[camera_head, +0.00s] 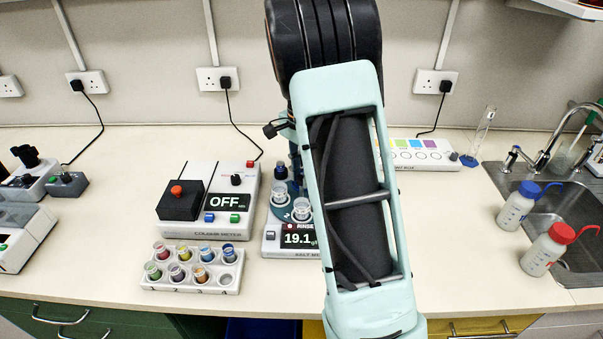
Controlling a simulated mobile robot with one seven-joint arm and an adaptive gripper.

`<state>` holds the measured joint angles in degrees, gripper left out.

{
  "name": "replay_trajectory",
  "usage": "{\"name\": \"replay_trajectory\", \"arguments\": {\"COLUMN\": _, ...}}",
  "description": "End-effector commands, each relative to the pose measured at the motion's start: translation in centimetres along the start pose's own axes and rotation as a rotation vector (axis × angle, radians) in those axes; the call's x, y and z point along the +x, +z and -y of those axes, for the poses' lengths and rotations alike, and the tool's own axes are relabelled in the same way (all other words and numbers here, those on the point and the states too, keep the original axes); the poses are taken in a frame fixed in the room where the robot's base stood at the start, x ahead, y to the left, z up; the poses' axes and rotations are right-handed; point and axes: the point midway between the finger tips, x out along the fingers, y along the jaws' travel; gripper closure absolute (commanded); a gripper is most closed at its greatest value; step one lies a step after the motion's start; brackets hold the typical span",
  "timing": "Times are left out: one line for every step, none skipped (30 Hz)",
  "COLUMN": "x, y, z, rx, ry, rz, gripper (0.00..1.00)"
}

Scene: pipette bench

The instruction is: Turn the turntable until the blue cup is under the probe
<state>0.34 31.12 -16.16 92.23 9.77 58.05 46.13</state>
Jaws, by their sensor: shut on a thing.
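The salt meter (285,243) stands at the centre of the bench, and its display reads 19.1. The turntable (283,211) sits on it as a dark teal disc, mostly covered by my arm. Two clear cups, one (281,191) behind the other (302,208), show at its left side. A small dark and blue item (280,171) shows behind them; I cannot tell whether it is the blue cup. The probe's tip is hidden, so I cannot tell which cup is under it. My gripper is hidden behind my arm.
Left of the turntable stand the colour meter (196,230), reading OFF, and a white rack (146,280) of coloured vials. A white box with coloured squares (447,163) is behind right. Wash bottles (522,206) stand by the sink (577,222).

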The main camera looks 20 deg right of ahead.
Motion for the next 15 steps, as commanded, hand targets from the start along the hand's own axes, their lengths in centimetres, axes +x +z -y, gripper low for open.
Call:
{"name": "replay_trajectory", "arguments": {"x": -0.12, "y": -0.07, "z": 0.08, "rx": 0.009, "ry": -0.003, "rz": -0.002, "gripper": 1.0}}
{"name": "replay_trajectory", "arguments": {"x": -0.12, "y": -0.06, "z": 0.08, "rx": 0.014, "ry": -0.003, "rz": -0.002, "gripper": 1.0}}
{"name": "replay_trajectory", "arguments": {"x": -0.11, "y": -0.06, "z": 0.08, "rx": 0.02, "ry": -0.003, "rz": -0.002, "gripper": 1.0}}
{"name": "replay_trajectory", "arguments": {"x": -0.11, "y": -0.06, "z": 0.08, "rx": 0.023, "ry": -0.003, "rz": -0.002, "gripper": 1.0}}
{"name": "replay_trajectory", "arguments": {"x": -0.11, "y": -0.06, "z": 0.09, "rx": 0.026, "ry": -0.003, "rz": -0.002, "gripper": 1.0}}
{"name": "replay_trajectory", "arguments": {"x": -0.11, "y": -0.06, "z": 0.09, "rx": 0.03, "ry": -0.003, "rz": -0.002, "gripper": 1.0}}
{"name": "replay_trajectory", "arguments": {"x": -0.11, "y": -0.06, "z": 0.09, "rx": 0.032, "ry": -0.003, "rz": -0.002, "gripper": 1.0}}
{"name": "replay_trajectory", "arguments": {"x": -0.11, "y": -0.06, "z": 0.09, "rx": 0.033, "ry": -0.003, "rz": -0.002, "gripper": 1.0}}
{"name": "replay_trajectory", "arguments": {"x": -0.1, "y": -0.07, "z": 0.09, "rx": 0.035, "ry": -0.003, "rz": -0.002, "gripper": 1.0}}
{"name": "replay_trajectory", "arguments": {"x": -0.1, "y": -0.07, "z": 0.09, "rx": 0.036, "ry": -0.003, "rz": -0.002, "gripper": 1.0}}
{"name": "replay_trajectory", "arguments": {"x": -0.1, "y": -0.07, "z": 0.09, "rx": 0.037, "ry": -0.003, "rz": -0.002, "gripper": 1.0}}
{"name": "replay_trajectory", "arguments": {"x": -0.1, "y": -0.07, "z": 0.09, "rx": 0.037, "ry": -0.003, "rz": -0.002, "gripper": 1.0}}
{"name": "replay_trajectory", "arguments": {"x": -0.1, "y": -0.07, "z": 0.09, "rx": 0.037, "ry": -0.003, "rz": -0.002, "gripper": 1.0}}
{"name": "replay_trajectory", "arguments": {"x": -0.1, "y": -0.07, "z": 0.09, "rx": 0.037, "ry": -0.003, "rz": -0.002, "gripper": 1.0}}
{"name": "replay_trajectory", "arguments": {"x": -0.1, "y": -0.07, "z": 0.09, "rx": 0.037, "ry": -0.003, "rz": -0.002, "gripper": 1.0}}
